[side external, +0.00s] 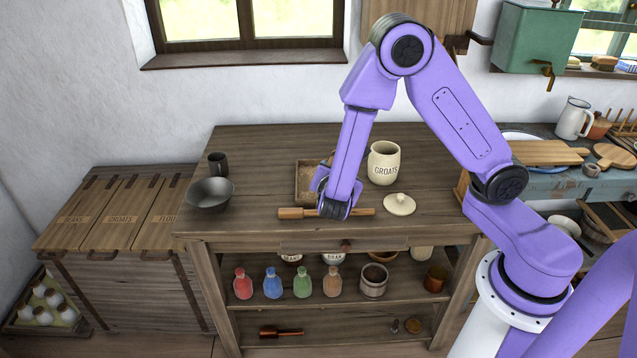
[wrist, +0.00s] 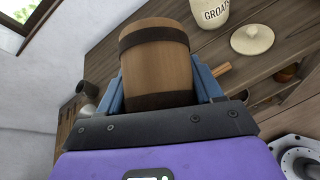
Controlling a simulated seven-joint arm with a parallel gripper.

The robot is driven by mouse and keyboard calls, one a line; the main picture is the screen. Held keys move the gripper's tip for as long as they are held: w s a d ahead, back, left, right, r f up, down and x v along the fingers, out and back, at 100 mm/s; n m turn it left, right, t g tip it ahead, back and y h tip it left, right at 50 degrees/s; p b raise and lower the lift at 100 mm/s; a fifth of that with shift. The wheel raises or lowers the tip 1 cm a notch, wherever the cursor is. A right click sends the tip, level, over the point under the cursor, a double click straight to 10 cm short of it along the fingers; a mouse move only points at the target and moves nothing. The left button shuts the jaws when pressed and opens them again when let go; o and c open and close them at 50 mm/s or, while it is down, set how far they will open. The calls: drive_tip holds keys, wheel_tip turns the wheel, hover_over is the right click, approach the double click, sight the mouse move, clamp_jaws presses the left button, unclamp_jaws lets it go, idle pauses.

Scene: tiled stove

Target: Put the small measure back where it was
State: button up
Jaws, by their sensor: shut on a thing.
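In the wrist view a brown wooden measure (wrist: 155,65) with dark bands near its top and bottom fills the space between the blue jaws. My gripper (wrist: 160,86) is shut on it. In the side view my gripper (side external: 334,208) is low over the wooden table, in front of the middle of a rolling pin (side external: 291,213). The held measure cannot be made out there, being hidden by the gripper and arm. Whether it is touching the table cannot be told.
Near my gripper are a shallow wooden box (side external: 305,180), the GROATS jar (side external: 384,165) and its lid (side external: 399,204). A dark bowl (side external: 210,194) and cup (side external: 217,163) stand at the left.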

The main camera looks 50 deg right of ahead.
drive_tip(key=w+d+f+m+g+y, duration=0.1)
drive_tip(key=d+f+m+g+y, duration=0.3)
drive_tip(key=f+m+y, duration=0.4)
drive_tip(key=d+m+y, duration=0.1)
drive_tip(key=m+y, duration=0.2)
drive_tip(key=y, duration=0.1)
drive_tip(key=shift+d+f+m+g, duration=0.3)
drive_tip(key=shift+d+g, duration=0.05)
drive_tip(key=shift+g, duration=0.05)
idle(0.6)
drive_tip(key=shift+w+d+r+m+t+y, duration=0.1)
drive_tip(key=shift+w+r+m+t+y, duration=0.15)
drive_tip(key=shift+w+m+t+y, duration=0.05)
